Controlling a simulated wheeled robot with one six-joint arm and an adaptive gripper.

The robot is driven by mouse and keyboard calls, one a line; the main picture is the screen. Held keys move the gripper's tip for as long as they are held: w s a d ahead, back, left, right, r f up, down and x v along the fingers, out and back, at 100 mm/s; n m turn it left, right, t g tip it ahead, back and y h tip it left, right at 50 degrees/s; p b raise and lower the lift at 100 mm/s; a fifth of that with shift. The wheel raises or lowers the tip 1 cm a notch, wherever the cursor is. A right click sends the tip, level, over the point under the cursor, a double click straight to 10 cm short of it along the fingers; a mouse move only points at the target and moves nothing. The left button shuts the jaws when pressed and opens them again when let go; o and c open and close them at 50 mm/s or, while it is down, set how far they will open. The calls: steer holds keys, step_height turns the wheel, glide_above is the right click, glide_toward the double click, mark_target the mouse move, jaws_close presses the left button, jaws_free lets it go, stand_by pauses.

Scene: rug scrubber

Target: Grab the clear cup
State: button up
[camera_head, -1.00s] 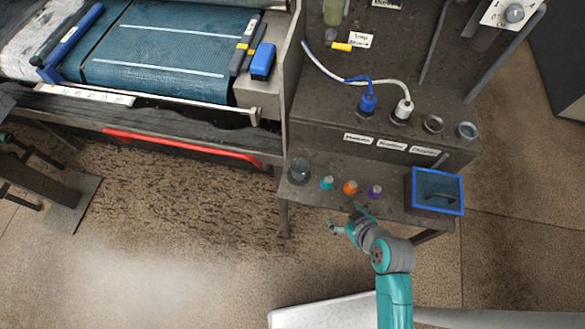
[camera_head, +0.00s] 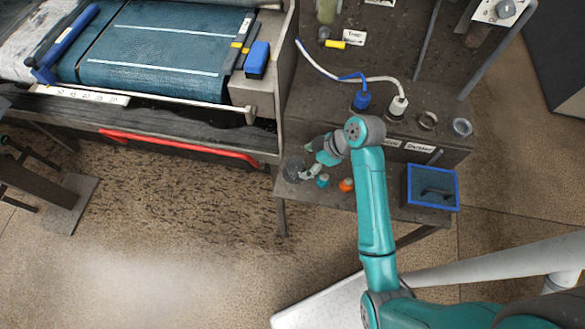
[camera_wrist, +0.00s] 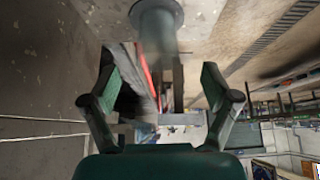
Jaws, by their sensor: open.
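The clear cup (camera_head: 293,168) stands at the left end of the small grey shelf (camera_head: 400,205) in the head view. My gripper (camera_head: 314,172) is just to its right, with its fingers pointing toward the cup. In the wrist view, the cup (camera_wrist: 157,28) shows at the top middle, beyond the fingertips and roughly centred between them. My gripper (camera_wrist: 160,78) is open there, with nothing held between its fingers. I cannot tell whether a finger touches the cup.
A teal-topped bottle (camera_head: 323,181) and an orange-topped bottle (camera_head: 346,185) stand close to my gripper. A blue-rimmed box (camera_head: 432,187) is at the shelf's right end. Plugged blue (camera_head: 361,100) and white (camera_head: 396,107) connectors sit on the ledge behind.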

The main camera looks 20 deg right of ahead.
mark_target(295, 168)
steer(key=shift+x, duration=3.9)
steer(key=shift+w+d+f, duration=0.1)
steer(key=shift+d, duration=0.1)
steer(key=shift+c, duration=0.3)
steer(key=c, duration=1.1)
